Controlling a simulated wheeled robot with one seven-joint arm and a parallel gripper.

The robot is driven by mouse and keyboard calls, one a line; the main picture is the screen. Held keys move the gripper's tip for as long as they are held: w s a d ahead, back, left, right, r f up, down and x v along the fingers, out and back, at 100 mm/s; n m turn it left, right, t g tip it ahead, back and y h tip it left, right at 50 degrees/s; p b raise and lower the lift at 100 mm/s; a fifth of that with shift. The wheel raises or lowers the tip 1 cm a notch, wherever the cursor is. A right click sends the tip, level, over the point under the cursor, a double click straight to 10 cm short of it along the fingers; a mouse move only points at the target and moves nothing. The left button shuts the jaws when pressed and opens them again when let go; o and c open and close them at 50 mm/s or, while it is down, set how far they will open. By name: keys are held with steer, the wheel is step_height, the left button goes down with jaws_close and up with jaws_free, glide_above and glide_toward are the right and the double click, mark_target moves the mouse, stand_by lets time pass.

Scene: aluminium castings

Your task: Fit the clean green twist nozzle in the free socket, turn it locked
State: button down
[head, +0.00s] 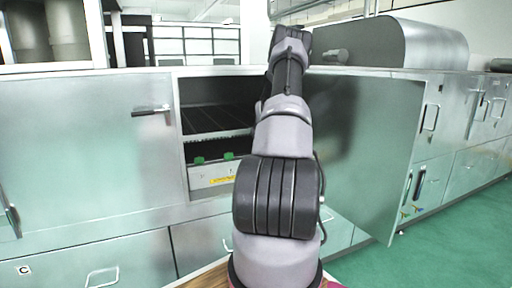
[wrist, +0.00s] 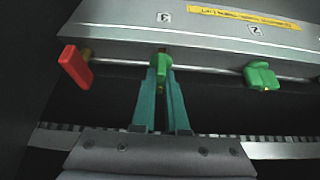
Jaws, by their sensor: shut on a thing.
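In the wrist view my gripper (wrist: 161,84) is shut on a green twist nozzle (wrist: 161,66), its teal fingers on either side. The nozzle's far end meets a brownish socket on the metal pipe; I cannot tell whether it is fully seated. A second green nozzle (wrist: 262,76) sits on the pipe to the right, turned crosswise. A red nozzle (wrist: 75,67) hangs tilted on the pipe at the left. In the head view two small green pieces (head: 199,160) (head: 229,156) show low in the open cabinet. My gripper is hidden there.
The pipe (wrist: 212,69) runs below a pale panel (wrist: 120,15) with number tags and a yellow label strip (wrist: 245,18). A toothed metal strip (wrist: 270,150) lies near my gripper. In the head view the open cabinet door (head: 365,150) stands right of my arm.

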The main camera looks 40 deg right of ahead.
steer(key=shift+f, duration=0.45)
steer(key=c, duration=0.9)
jaws_free()
steer(key=shift+o, duration=0.2)
steer(key=v, duration=1)
steer(key=shift+s+r, duration=0.25)
steer(key=shift+r, duration=0.1)
